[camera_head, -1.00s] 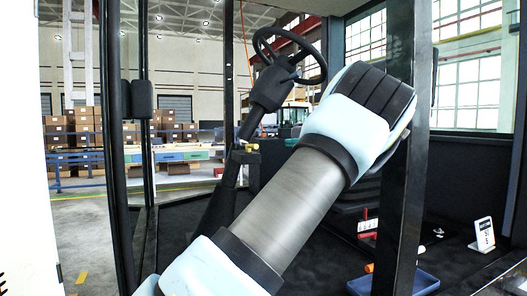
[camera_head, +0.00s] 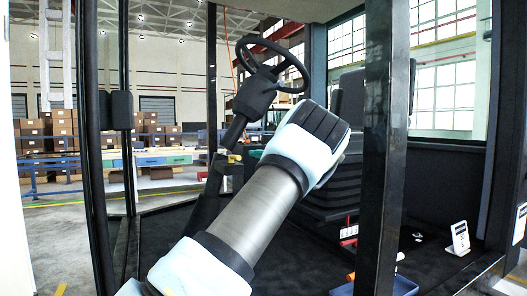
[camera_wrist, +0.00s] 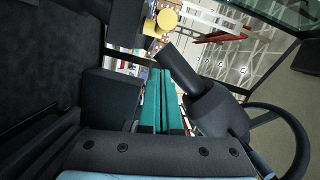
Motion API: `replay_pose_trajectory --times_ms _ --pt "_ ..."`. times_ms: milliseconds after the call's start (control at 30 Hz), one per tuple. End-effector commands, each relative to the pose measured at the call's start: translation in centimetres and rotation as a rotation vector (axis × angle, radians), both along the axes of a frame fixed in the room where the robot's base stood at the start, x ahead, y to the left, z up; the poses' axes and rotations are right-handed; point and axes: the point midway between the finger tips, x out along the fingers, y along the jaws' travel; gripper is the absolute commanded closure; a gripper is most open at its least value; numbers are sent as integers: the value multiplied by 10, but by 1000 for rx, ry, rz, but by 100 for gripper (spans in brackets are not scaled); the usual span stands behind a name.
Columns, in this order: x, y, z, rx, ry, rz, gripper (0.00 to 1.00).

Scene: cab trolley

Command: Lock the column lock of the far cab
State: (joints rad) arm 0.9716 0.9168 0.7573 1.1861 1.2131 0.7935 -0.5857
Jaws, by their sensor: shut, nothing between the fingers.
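The column lock is a small dark block with a yellow knob (camera_head: 235,158) on the steering column below the wheel. In the wrist view the yellow knob (camera_wrist: 166,20) is at the top, beside a dark bracket. The steering column (camera_head: 207,205) leans up to the black steering wheel (camera_head: 273,63), which also shows at lower right in the wrist view (camera_wrist: 298,140). My gripper (camera_wrist: 160,72) shows in the wrist view as two teal fingers side by side, shut and empty. Their tips point toward the knob but are apart from it. My arm hides the gripper in the head view.
A black cab post (camera_head: 382,150) stands right of my arm, and another post (camera_head: 97,150) stands at left. A dark seat (camera_head: 340,185) is behind my arm. A blue tray (camera_head: 400,287) and a white sign (camera_head: 460,238) are on the cab floor at right.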

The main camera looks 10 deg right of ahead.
Motion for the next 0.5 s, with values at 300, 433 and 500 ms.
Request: replay_pose_trajectory --times_ms 300,433,500 --pt "-12 29 -6 1 3 -1 100" --pt "-13 33 -7 -1 2 0 100" --pt "-13 33 -8 -1 2 -1 100"
